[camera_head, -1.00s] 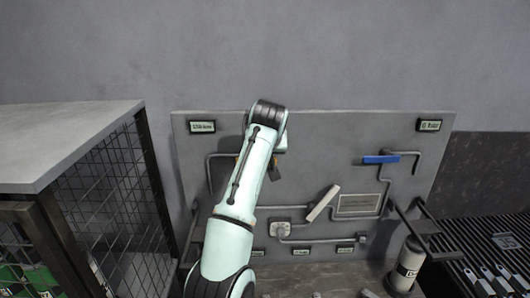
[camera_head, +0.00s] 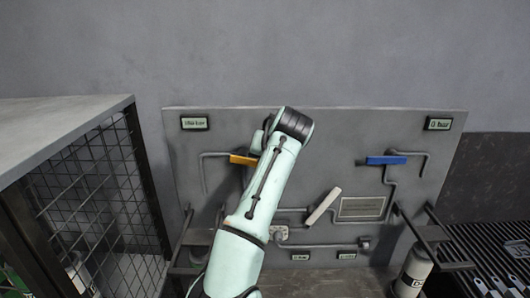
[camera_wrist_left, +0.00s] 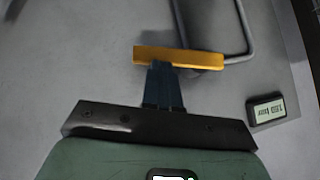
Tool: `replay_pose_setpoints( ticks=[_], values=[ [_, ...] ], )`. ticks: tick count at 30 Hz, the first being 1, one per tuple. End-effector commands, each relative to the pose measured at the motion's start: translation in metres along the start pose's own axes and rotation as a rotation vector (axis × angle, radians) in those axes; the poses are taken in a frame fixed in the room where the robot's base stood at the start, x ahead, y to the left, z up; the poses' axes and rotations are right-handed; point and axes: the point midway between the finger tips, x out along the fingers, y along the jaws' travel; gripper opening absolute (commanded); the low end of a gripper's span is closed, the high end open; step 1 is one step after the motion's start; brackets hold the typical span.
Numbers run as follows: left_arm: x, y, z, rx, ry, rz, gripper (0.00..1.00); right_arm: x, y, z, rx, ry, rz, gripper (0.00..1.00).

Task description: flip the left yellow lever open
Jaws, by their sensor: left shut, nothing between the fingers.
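The yellow lever (camera_head: 243,160) lies about level on the left of the grey panel (camera_head: 330,125), on a thin pipe. In the head view its right end is hidden by my left arm. In the left wrist view the yellow lever (camera_wrist_left: 180,58) runs across the picture. My left gripper (camera_wrist_left: 160,68) is shut and empty, its fingertips at the lever's edge; I cannot tell if they touch it. In the head view the left gripper is hidden behind my arm. The right gripper is not in view.
A blue lever (camera_head: 387,160) sits on the panel's right side and a white lever (camera_head: 323,206) tilts near the middle. A mesh cage (camera_head: 105,185) stands at the left. A grey cylinder (camera_head: 412,273) stands at the lower right.

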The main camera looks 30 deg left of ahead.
Motion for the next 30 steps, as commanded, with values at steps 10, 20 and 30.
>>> replay_pose_setpoints(
  ticks=[10, 20, 30],
  values=[
    [0.014, 0.009, 0.018, 0.240, 0.001, -0.235, 0.00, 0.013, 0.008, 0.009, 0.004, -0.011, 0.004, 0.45],
    [0.030, 0.012, 0.034, 0.462, 0.000, -0.459, 0.00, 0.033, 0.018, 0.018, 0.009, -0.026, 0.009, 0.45],
    [0.045, 0.009, 0.048, 0.682, 0.000, -0.680, 0.00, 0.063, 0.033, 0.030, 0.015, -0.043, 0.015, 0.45]
  ],
)
